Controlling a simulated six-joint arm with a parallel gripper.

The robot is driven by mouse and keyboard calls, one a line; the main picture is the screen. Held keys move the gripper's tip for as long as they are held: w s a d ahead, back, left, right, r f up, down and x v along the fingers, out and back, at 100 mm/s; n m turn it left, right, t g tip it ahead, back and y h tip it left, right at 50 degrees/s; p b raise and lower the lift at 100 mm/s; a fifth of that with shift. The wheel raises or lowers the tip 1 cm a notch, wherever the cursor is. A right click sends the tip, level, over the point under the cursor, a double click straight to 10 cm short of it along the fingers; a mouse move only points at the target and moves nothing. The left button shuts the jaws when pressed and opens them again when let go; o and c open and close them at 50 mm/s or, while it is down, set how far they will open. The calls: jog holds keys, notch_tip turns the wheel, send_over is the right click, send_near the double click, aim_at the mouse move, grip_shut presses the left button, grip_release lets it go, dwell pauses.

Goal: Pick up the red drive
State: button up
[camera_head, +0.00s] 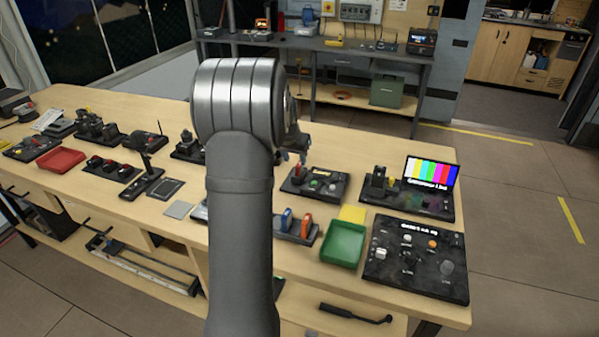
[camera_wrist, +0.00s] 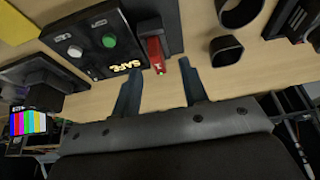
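A red drive (camera_wrist: 155,52) with a small pale mark sits upright in a dark panel (camera_wrist: 104,42) with a lit SAFE display and a green button. In the head view the red drive (camera_head: 297,169) shows at the panel's back left, just under my gripper (camera_head: 297,153). My gripper (camera_wrist: 160,80) is open in the wrist view, a finger on either side of the line to the drive. The drive's near end lies around the fingertips; I see no contact. My arm hides much of the gripper in the head view.
A rack with a blue drive (camera_head: 286,220) and an orange-red drive (camera_head: 306,226) stands in front, beside a green tray (camera_head: 343,245). A colour-bar screen (camera_head: 431,172) and a control panel (camera_head: 416,258) stand right. A red tray (camera_head: 60,160) lies left.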

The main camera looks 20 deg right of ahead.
aim_at(299, 164)
jog(key=shift+d+x, duration=0.2)
jog(key=shift+x, duration=1.15)
jog(key=shift+d+x, duration=0.2)
jog(key=shift+x, duration=1.2)
jog(key=shift+r, duration=0.2)
jog(key=shift+c, duration=0.2)
grip_shut()
